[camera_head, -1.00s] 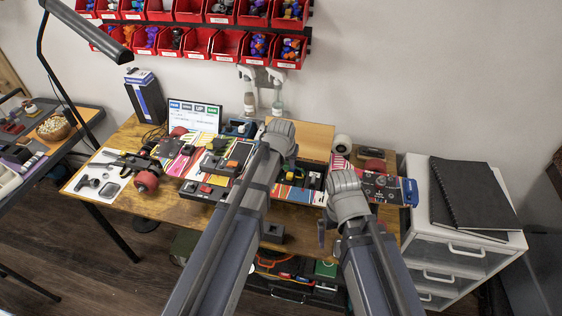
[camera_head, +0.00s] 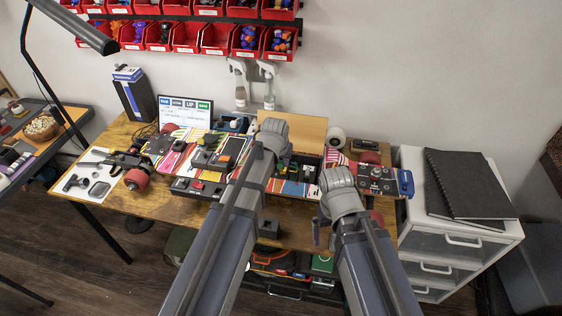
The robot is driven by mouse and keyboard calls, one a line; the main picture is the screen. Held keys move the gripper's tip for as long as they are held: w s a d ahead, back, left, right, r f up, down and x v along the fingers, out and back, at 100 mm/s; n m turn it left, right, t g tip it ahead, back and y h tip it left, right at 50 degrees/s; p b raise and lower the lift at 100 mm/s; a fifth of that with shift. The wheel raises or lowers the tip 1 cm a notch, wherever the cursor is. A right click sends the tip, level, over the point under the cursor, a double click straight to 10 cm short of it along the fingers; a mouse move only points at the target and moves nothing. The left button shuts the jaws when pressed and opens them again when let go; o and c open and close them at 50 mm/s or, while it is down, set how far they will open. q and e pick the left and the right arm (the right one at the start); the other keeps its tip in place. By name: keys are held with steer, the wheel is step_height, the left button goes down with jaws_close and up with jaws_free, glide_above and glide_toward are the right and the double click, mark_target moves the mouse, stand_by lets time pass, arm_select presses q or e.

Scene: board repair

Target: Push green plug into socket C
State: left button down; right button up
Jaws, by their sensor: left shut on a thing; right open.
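My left gripper (camera_head: 272,135) is over the middle of the workbench, at the left side of an open board section (camera_head: 300,170) with dark parts. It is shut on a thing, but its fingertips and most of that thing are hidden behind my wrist. A small green patch, seemingly the green plug (camera_head: 285,162), shows just right of it. I cannot make out socket C or whether the plug touches it. My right gripper (camera_head: 320,235) is open and empty at the bench's front edge, right of the board section.
Striped boards with dark modules (camera_head: 207,160) lie left of my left arm. A small screen (camera_head: 186,112) stands behind them. A board with a blue end (camera_head: 378,180) lies at right. White drawers with black notebooks (camera_head: 465,185) stand beside the bench. Red bins (camera_head: 215,38) hang above.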

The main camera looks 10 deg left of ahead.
mark_target(280, 169)
arm_select(q)
steer(key=shift+f+b, duration=1.8)
steer(key=shift+f, duration=0.25)
steer(key=shift+f+b, duration=1.7)
stand_by(1.6)
steer(key=c, duration=0.6)
jaws_free()
steer(key=shift+o, duration=0.4)
steer(key=shift+o, duration=1.1)
steer(key=shift+r, duration=0.3)
steer(key=shift+r+p, duration=1.1)
steer(key=shift+p, duration=0.25)
